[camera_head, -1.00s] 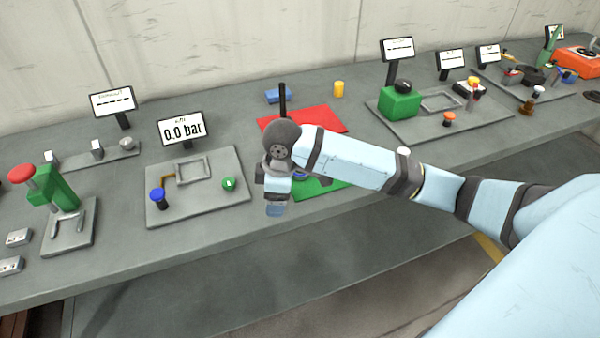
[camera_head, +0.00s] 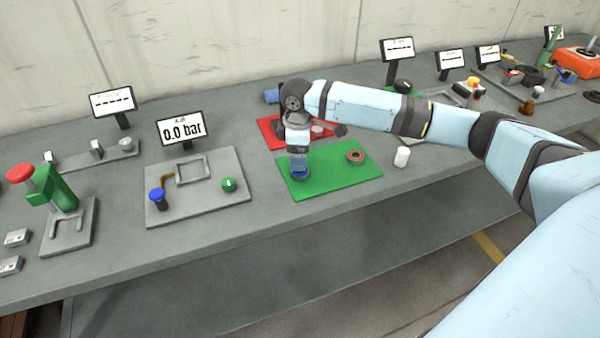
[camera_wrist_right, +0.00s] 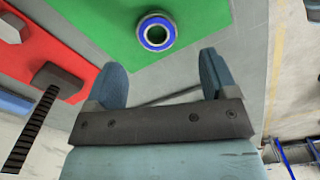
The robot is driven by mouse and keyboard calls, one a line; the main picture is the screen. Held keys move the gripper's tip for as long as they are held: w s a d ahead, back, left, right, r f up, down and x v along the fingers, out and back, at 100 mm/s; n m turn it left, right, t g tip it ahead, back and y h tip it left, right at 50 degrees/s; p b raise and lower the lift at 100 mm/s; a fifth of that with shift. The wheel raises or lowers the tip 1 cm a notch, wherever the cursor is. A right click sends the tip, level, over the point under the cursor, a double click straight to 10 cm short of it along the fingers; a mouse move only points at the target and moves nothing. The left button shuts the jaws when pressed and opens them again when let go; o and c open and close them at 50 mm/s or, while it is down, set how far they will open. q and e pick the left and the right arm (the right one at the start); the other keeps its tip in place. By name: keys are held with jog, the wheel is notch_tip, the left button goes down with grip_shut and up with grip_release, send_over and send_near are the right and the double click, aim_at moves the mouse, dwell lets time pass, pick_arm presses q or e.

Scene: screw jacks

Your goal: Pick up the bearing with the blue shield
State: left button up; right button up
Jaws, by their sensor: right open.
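The bearing with the blue shield (camera_head: 300,174) lies flat on the green mat (camera_head: 330,183), near its left side. It also shows in the right wrist view (camera_wrist_right: 157,31), as a metal ring with a blue face and a dark bore. My right gripper (camera_head: 299,166) is over the bearing in the head view, partly hiding it. In the wrist view the right gripper (camera_wrist_right: 161,65) is open with nothing between its fingers; the bearing appears beyond the fingertips, clear of both. A second bearing with a red face (camera_head: 355,156) lies on the mat's right side. My left gripper is not in view.
A red mat (camera_head: 268,131) lies behind the green one, with small parts on it, partly hidden by my arm. A white cylinder (camera_head: 401,157) stands right of the green mat. A grey fixture plate (camera_head: 218,206) lies to the left. The bench front is clear.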

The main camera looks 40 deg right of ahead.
jog(key=f, duration=0.6)
jog(key=shift+d, duration=0.25)
jog(key=shift+r, duration=0.1)
jog(key=c, duration=1)
jog(key=shift+c, duration=0.2)
